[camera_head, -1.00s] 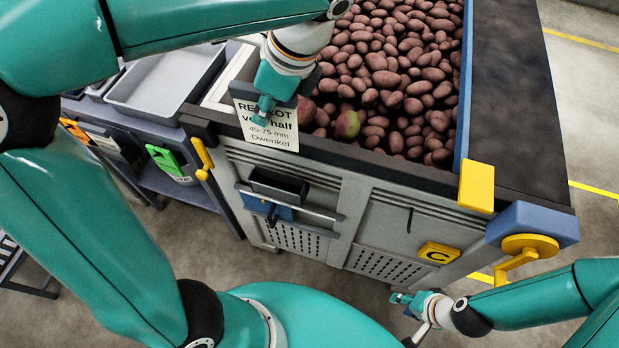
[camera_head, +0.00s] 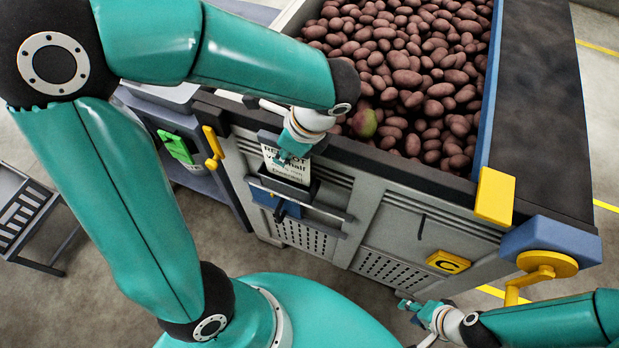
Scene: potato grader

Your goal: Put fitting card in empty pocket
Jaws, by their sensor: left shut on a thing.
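The white card (camera_head: 271,163) with black print hangs from my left gripper (camera_head: 287,158), which is shut on its upper edge. The card is upright in front of the crate, and the gripper hides part of it. The black card pocket (camera_head: 282,188) is on the crate's front, just below the gripper. The card's lower part overlaps the pocket's mouth; I cannot tell whether it is inside or in front. My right gripper (camera_head: 408,307) is low at the front right, away from the card; its jaws are too small to read.
The grey crate (camera_head: 385,223) is full of dark red potatoes (camera_head: 410,80), one partly green. A yellow C plate (camera_head: 448,262) and a yellow crank (camera_head: 541,267) are to the right. A green tag (camera_head: 176,147) hangs on the left unit. A rack (camera_head: 30,215) stands at far left.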

